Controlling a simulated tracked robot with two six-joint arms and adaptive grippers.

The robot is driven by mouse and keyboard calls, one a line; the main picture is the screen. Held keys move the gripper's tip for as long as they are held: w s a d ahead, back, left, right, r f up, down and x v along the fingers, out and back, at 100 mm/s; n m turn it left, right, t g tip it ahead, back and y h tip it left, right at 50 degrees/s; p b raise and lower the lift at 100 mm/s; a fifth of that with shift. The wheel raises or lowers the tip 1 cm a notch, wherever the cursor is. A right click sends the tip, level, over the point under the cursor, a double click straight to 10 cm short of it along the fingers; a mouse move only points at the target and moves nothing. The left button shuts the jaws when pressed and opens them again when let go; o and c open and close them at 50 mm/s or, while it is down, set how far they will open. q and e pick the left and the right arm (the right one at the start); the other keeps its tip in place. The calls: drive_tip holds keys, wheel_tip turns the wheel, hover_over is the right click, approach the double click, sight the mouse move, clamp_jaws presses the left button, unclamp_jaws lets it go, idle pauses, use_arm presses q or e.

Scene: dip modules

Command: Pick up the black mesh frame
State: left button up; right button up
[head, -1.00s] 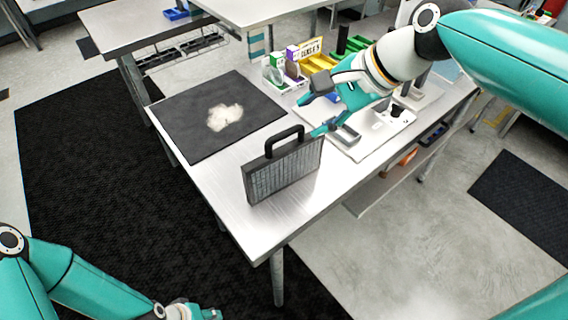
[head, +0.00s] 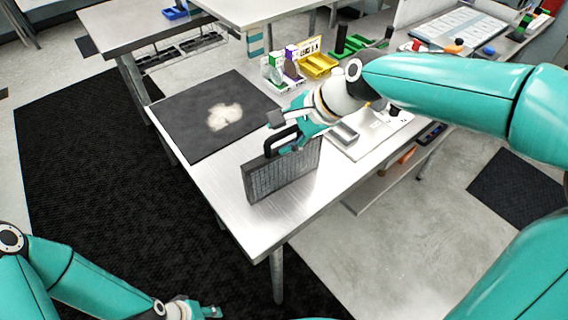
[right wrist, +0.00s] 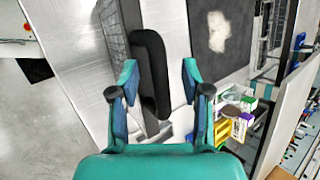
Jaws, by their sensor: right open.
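The black mesh frame (head: 270,178) stands upright near the front edge of the metal table, with a black handle (head: 283,140) on top. My right gripper (head: 282,134) is at the handle in the head view. In the right wrist view, the handle (right wrist: 151,70) lies between the two open fingers of my right gripper (right wrist: 160,82), with a gap visible on the right side. The mesh (right wrist: 113,30) shows to the left of the handle. My left gripper (head: 210,311) is at the bottom left of the head view, away from the table; its jaws are too small to read.
A dark mat (head: 180,125) with a pale patch (head: 224,116) lies on the table to the left. A yellow bin (head: 318,66) and small boxes stand at the back. A white tray (head: 372,140) is to the right of the frame. The table's front corner is clear.

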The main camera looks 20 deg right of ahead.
clamp_jaws()
idle(0.4)
